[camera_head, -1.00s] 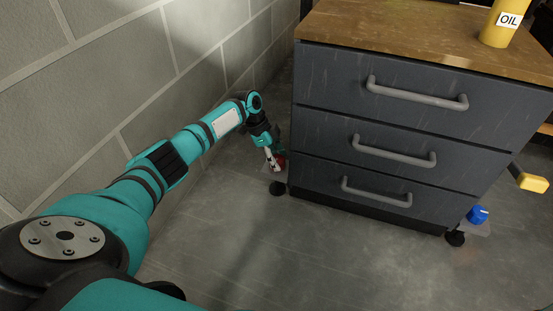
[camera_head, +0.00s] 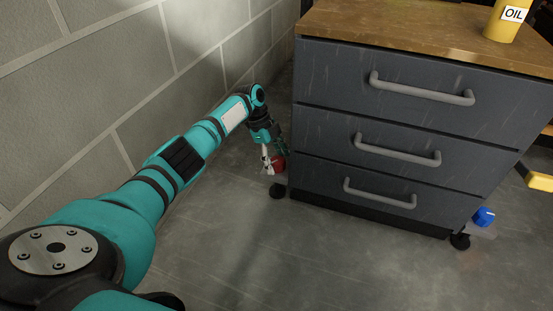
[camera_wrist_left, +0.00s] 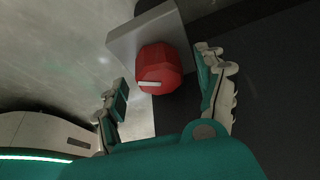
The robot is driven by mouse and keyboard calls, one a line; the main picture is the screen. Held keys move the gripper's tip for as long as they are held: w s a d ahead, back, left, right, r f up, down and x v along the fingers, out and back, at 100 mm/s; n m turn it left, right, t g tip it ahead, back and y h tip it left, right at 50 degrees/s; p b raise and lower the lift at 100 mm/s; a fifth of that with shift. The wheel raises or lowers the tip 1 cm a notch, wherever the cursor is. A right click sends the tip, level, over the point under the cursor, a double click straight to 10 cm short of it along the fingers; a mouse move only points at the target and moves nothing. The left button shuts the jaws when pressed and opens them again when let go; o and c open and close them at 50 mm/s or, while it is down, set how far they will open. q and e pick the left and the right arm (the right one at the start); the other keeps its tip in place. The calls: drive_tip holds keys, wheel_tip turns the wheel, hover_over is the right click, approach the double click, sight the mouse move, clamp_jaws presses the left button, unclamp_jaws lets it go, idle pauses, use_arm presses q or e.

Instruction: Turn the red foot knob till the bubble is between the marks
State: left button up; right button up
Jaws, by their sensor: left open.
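The red foot knob (camera_head: 277,164) is low at the left front corner of the grey drawer cabinet (camera_head: 385,130). In the left wrist view the red knob (camera_wrist_left: 159,68) is faceted, with a pale pointer mark, beside a grey bracket (camera_wrist_left: 140,36). My left gripper (camera_head: 272,160) is at the knob in the head view. In the wrist view the left gripper (camera_wrist_left: 160,88) is open, one finger on each side and slightly short of the knob, with gaps visible. No bubble or marks show in these views. My right gripper is not in view.
A blue knob (camera_head: 484,217) sits at the cabinet's right front corner. A yellow oil container (camera_head: 506,22) stands on the wooden top (camera_head: 430,38). A block wall (camera_head: 110,70) runs close along the left. The floor (camera_head: 300,260) in front is clear.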

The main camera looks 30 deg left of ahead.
use_arm(q)
drive_tip(key=v, duration=1.2)
drive_tip(key=shift+f, duration=0.1)
